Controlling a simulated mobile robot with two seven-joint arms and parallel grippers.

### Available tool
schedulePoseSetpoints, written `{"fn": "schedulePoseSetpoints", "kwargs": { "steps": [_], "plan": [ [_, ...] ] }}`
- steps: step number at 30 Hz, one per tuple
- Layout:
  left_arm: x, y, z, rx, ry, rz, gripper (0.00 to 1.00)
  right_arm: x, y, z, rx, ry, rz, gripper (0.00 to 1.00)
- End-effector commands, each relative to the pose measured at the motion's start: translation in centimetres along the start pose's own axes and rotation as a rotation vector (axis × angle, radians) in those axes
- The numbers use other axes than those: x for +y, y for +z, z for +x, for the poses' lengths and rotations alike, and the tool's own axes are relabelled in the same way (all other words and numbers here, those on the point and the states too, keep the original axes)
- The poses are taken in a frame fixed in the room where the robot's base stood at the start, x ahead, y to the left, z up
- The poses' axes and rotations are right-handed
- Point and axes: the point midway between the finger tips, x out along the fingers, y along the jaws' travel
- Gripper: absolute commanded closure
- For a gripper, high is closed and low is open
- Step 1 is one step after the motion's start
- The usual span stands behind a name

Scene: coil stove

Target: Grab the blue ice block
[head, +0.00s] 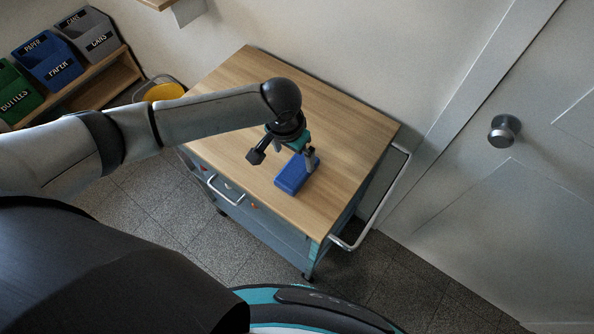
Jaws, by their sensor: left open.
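The blue ice block (291,178) lies on the wooden top of a cart (345,135), right of the middle of the head view. My left gripper (282,160) is open at the block. One finger shows in front of the block's far right part, and the other finger is apart from it to the left. I cannot tell whether the right finger touches the block. Nothing shows held between the fingers. The block's far end is partly hidden by the gripper. My right gripper is not in view.
The cart top is otherwise clear. A metal handle (382,205) sticks out on the cart's right side. A door with a round knob (504,131) is at right. Labelled bins, one of them blue (50,62), stand at upper left, near a yellow round object (164,92).

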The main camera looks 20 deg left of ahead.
Motion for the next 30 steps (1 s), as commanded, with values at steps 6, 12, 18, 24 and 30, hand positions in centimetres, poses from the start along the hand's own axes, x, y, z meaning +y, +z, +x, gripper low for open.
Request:
{"fn": "schedulePoseSetpoints", "kwargs": {
  "steps": [6, 12, 18, 24, 30],
  "plan": [
    [0.1, 0.0, 2.0, 0.002, 0.000, 0.002, 0.00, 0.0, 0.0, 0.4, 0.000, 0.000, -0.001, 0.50],
    [0.3, 0.3, 4.0, -0.001, 0.000, 0.002, 0.00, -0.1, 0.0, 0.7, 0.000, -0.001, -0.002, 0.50],
    [0.5, 0.4, 6.7, 0.002, 0.001, 0.001, 0.00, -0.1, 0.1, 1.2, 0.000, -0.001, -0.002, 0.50],
    [0.5, 0.5, 7.3, 0.002, 0.000, 0.002, 0.00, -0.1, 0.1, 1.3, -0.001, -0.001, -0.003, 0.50],
    [0.5, 0.4, 7.2, 0.002, 0.001, 0.002, 0.06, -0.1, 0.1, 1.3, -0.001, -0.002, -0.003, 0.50]
  ]
}}
